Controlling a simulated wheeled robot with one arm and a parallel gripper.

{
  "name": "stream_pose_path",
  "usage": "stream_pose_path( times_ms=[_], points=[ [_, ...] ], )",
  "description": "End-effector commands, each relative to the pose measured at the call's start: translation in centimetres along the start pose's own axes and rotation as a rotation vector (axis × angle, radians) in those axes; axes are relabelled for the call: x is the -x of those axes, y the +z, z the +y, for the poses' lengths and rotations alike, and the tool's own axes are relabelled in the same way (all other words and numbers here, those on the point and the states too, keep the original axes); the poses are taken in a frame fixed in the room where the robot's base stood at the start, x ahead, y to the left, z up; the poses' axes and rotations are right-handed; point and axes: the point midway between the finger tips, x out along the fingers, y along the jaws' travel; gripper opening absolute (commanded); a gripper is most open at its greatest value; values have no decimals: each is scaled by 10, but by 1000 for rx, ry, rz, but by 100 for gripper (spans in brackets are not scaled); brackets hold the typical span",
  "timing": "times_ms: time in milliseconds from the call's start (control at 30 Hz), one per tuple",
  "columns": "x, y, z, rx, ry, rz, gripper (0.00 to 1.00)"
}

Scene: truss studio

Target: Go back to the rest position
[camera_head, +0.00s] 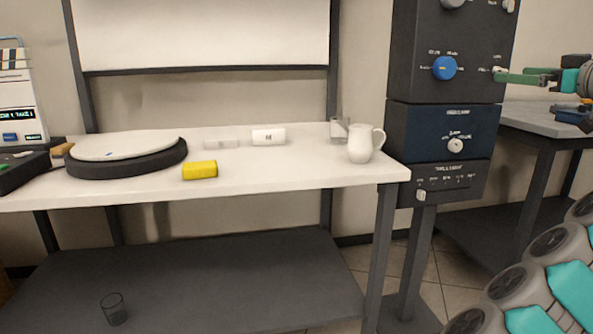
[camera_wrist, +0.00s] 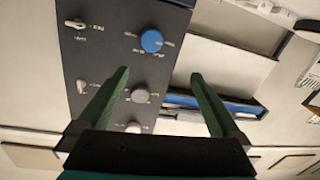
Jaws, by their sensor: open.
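My gripper (camera_head: 508,76) is at the right of the head view, its green fingers pointing left towards the dark control panel (camera_head: 470,40). In the wrist view, my gripper (camera_wrist: 160,75) has its two fingers spread wide with nothing between them. The panel (camera_wrist: 105,40) lies beyond the fingers there, with a blue knob (camera_wrist: 151,41) and several grey and white knobs. In the head view the blue knob (camera_head: 444,67) is left of the fingertips. Whether a fingertip touches the panel cannot be told.
A white table (camera_head: 260,185) holds a round turntable (camera_head: 125,158), a yellow block (camera_head: 200,170), a white pitcher (camera_head: 361,143) and a clear glass (camera_head: 339,130). Another glass (camera_head: 113,308) stands on the lower shelf (camera_head: 220,285). A second table (camera_head: 530,118) stands at the right.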

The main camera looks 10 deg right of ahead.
Motion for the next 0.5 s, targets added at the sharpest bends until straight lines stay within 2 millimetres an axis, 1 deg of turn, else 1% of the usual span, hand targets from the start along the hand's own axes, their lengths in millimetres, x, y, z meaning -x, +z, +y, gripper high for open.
stream_pose_path(
  times_ms=[167, 267, 367, 467, 500],
  points=[
    [-13, -2, -13, -56, -47, -8, 100],
    [-25, -1, -25, -99, -86, -20, 100],
    [-37, -2, -41, -140, -129, -36, 100],
    [-50, -3, -62, -192, -183, -61, 100],
    [-57, -3, -74, -216, -210, -76, 100]
  ],
)
